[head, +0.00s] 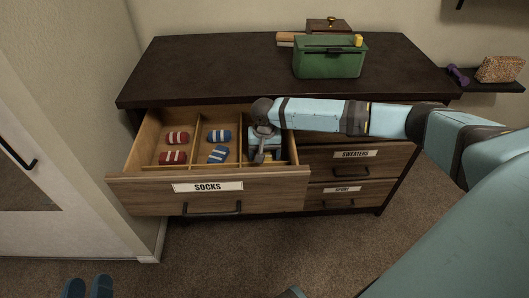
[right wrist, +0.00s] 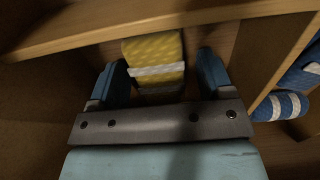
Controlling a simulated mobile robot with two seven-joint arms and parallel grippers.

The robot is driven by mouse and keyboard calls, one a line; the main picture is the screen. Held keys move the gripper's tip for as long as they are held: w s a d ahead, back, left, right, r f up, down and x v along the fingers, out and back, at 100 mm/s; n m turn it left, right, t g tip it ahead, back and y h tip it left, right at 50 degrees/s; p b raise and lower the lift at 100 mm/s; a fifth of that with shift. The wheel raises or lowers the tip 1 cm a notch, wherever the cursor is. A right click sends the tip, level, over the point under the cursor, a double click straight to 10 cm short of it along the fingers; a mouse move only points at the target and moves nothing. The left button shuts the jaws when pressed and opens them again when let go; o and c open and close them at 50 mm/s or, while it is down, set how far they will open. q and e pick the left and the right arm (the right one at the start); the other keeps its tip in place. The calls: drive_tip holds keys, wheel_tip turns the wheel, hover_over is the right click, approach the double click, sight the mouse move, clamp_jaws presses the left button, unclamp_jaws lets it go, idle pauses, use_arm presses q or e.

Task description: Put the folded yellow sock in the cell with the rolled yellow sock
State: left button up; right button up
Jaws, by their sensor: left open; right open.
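A yellow sock with white bands (right wrist: 152,48) lies in the right-hand cell of the open sock drawer (head: 240,186). I cannot tell whether it is the folded or the rolled one, and any second yellow sock there is not clear. My right gripper (right wrist: 161,72) is open, with a finger on each side of this sock; it also shows in the head view (head: 264,156), reaching down into that cell, and my arm hides much of the cell.
Red socks (head: 174,157) lie in the left cell and blue socks (head: 218,155) in the middle cell, with wooden dividers between. A green bin (head: 328,62) with a small yellow item (head: 358,40) at its rim stands on the dresser top (head: 215,65). The sweaters drawer (head: 355,155) is shut.

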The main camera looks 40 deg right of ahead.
sight(265, 152)
drive_tip(key=shift+r, duration=0.3)
drive_tip(key=shift+r+p, duration=0.4)
drive_tip(key=shift+r, duration=0.25)
use_arm(q)
drive_tip(key=s+a+f+g+y+p, duration=0.1)
drive_tip(key=a+f+g+y+p, duration=0.2)
drive_tip(key=f, duration=0.4)
drive_tip(key=shift+s+a+f+g+p, duration=0.15)
drive_tip(key=shift+s+f+g+p, duration=0.15)
drive_tip(key=shift+f+g, duration=0.1)
use_arm(e)
wheel_tip(265, 152, up, 10)
drive_tip(key=shift+r, duration=0.15)
use_arm(q)
drive_tip(key=shift+r, duration=0.1)
